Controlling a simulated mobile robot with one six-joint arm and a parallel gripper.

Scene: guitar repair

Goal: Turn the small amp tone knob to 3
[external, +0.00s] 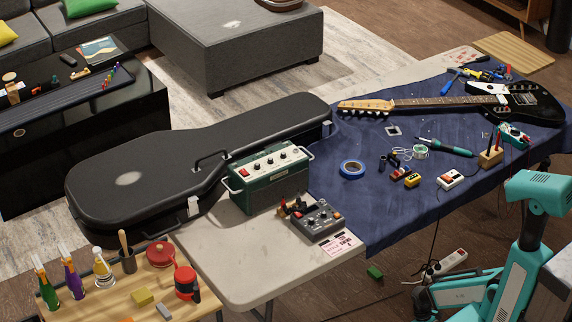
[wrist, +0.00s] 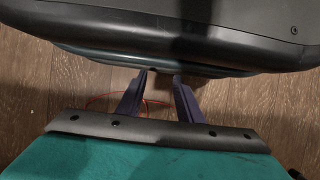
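The small amp (external: 268,186) is a dark green box with a light top panel, a carry handle at each end and a red switch. It stands on the grey table beside the guitar case. In the external view my teal arm (external: 530,235) is at the lower right, folded low, well away from the amp.
A black guitar case (external: 130,180) lies left of the amp. A grey knobbed box (external: 317,219) sits in front of it. A blue cloth (external: 390,215) with tools and an electric guitar (external: 515,102) fills the right. A power strip (external: 445,263) and cables lie on the floor.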

